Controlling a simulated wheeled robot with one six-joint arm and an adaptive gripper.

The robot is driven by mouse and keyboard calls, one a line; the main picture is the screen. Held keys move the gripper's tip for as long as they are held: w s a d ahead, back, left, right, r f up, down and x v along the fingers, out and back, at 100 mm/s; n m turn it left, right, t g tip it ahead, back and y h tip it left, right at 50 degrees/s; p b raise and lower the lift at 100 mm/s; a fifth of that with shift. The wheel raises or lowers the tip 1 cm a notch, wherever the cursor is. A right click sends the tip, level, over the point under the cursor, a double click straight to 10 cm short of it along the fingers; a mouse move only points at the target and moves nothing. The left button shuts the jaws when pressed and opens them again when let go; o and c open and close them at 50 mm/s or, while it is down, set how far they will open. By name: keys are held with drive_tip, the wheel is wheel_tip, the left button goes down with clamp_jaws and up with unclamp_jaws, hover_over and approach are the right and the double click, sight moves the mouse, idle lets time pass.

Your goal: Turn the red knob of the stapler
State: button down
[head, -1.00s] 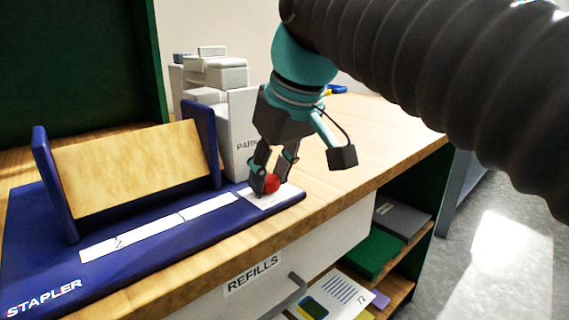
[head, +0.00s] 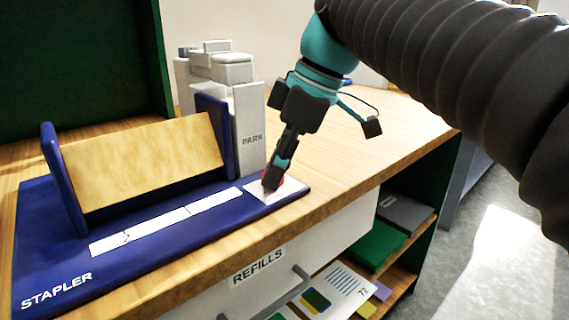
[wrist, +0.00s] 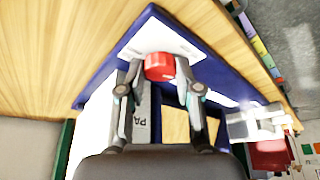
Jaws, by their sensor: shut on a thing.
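The stapler is a long blue base (head: 50,235) lettered STAPLER, with a tan slanted panel (head: 140,165) between two blue uprights. The red knob (wrist: 159,66) sits on a white plate (head: 290,190) at the base's right end. My gripper (head: 272,183) points down over that plate and is shut on the knob. In the head view my fingers hide most of the knob, and only a sliver of red shows. In the wrist view the knob lies between the two fingertips.
A drawer labelled REFILLS (head: 258,266) is below the wooden table edge. Shelves with a green item (head: 375,245) are at the lower right. The table (head: 370,130) right of my gripper is mostly clear.

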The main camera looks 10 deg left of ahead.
drive_tip(key=shift+n, duration=0.3)
drive_tip(key=c, duration=0.8)
unclamp_jaws()
drive_tip(key=v, duration=1.2)
drive_tip(key=shift+w+a, duration=0.1)
drive_tip(key=shift+w, duration=0.05)
